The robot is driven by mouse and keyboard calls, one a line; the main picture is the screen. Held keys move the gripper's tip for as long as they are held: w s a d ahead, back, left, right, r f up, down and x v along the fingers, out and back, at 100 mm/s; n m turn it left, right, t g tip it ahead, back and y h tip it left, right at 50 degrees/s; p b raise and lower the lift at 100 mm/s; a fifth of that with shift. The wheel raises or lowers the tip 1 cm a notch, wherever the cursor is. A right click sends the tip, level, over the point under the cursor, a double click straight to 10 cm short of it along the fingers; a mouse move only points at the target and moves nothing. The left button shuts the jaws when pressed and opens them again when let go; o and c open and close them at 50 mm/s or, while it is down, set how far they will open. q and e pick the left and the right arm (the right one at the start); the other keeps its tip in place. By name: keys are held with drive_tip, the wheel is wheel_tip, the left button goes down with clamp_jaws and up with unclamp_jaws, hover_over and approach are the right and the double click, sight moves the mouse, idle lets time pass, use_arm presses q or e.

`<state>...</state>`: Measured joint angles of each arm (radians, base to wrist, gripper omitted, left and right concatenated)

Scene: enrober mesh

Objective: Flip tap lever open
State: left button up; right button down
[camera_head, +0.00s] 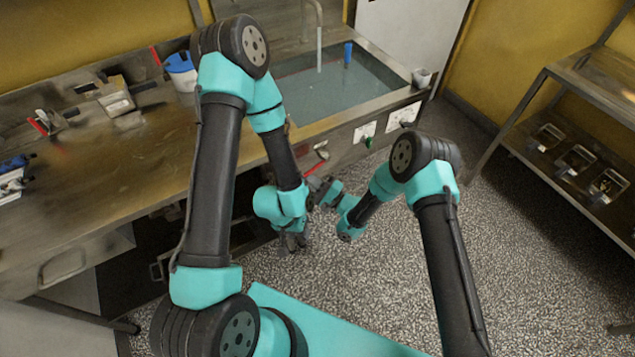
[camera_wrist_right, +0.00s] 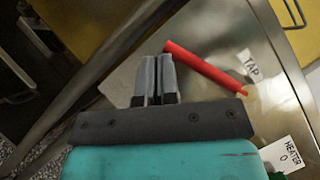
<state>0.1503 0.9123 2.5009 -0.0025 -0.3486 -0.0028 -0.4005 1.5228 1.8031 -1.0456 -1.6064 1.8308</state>
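The red tap lever (camera_wrist_right: 208,70) lies aslant on the metal front panel beside a white TAP label (camera_wrist_right: 252,64). It also shows as a small red bar in the head view (camera_head: 317,167), on the front below the tank. My right gripper (camera_wrist_right: 156,62) has its two grey fingers side by side with only a thin dark gap and nothing between them. Its tips are just left of the lever's upper left end; I cannot tell whether they touch it. My left gripper (camera_head: 291,240) hangs low before the bench, pointing down, its fingers too small to judge.
A tank of bluish liquid (camera_head: 330,95) is set in the bench above the panel. A HEATER label (camera_wrist_right: 287,154) and green knob (camera_head: 368,142) are right of the lever. Tools and a blue-lidded tub (camera_head: 182,75) stand on the bench. Shelving (camera_head: 570,150) is at right.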

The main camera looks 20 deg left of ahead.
drive_tip(key=shift+s+a+r, duration=0.2)
drive_tip(key=shift+s+r, duration=0.05)
drive_tip(key=shift+r, duration=0.3)
drive_tip(key=shift+s+a+r, duration=0.15)
drive_tip(key=shift+s+r, duration=0.05)
drive_tip(key=shift+r, duration=0.3)
drive_tip(key=shift+s+a+r, duration=0.2)
drive_tip(key=shift+s+r, duration=0.05)
drive_tip(key=shift+r, duration=0.3)
drive_tip(key=s+d+f, duration=0.5)
drive_tip(key=d+f, duration=0.2)
drive_tip(key=f, duration=0.2)
drive_tip(key=shift+s+d+f, duration=0.15)
drive_tip(key=shift+s+f, duration=0.05)
drive_tip(key=shift+s, duration=0.05)
